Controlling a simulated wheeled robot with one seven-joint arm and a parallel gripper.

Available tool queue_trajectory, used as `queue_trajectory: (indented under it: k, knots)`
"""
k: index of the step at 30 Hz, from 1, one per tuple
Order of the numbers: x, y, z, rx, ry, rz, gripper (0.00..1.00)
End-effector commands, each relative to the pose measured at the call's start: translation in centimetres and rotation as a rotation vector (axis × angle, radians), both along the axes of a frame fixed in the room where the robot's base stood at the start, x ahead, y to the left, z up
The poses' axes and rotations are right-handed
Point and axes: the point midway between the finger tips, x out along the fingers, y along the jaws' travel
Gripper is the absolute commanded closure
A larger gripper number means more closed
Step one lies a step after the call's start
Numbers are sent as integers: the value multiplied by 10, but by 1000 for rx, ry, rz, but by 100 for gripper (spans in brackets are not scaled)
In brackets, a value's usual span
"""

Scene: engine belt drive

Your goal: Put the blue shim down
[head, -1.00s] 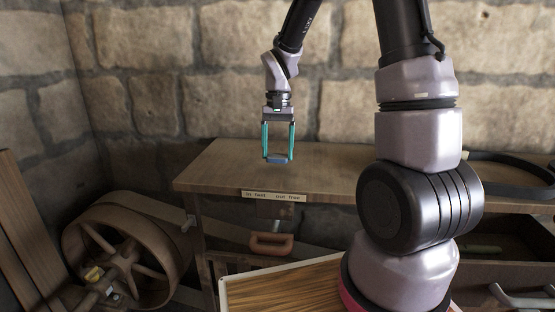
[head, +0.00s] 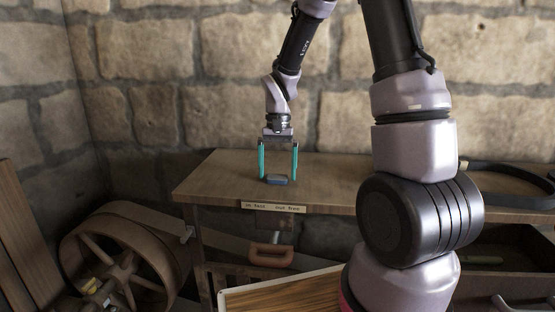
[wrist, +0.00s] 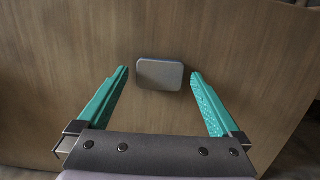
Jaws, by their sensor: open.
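The blue shim (head: 277,179) lies flat on the wooden bench top (head: 225,180), near the front edge above the paper label. In the wrist view the shim (wrist: 160,74) looks grey and rounded at its corners, between and just beyond my fingertips. My gripper (head: 278,176) has two teal fingers, spread open on either side of the shim. In the wrist view my gripper (wrist: 159,73) shows gaps between both fingers and the shim, so it holds nothing.
A paper label (head: 273,207) is on the bench's front edge. An orange handle (head: 270,255) hangs below it. A large spoked wheel (head: 115,265) with a belt stands left of the bench. A black belt (head: 510,200) lies at the right. The bench top left of the shim is clear.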

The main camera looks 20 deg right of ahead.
Motion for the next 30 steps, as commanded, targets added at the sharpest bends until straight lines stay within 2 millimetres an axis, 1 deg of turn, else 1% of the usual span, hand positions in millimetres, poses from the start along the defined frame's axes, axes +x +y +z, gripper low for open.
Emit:
queue_trajectory:
  k: [5,12,15,18,22,26,29,30]
  knots:
    - [5,-1,28,1,-6,-2,0]
    - [12,-5,80,0,-5,-1,0]
    - [14,-5,97,1,-5,-1,0]
    - [16,-6,109,0,-3,0,0]
    - [15,-7,119,2,-8,-1,0]
    - [5,-12,137,10,-60,0,0]
    - [-12,-19,159,25,-138,1,0]
    - [-21,-22,169,33,-177,0,0]
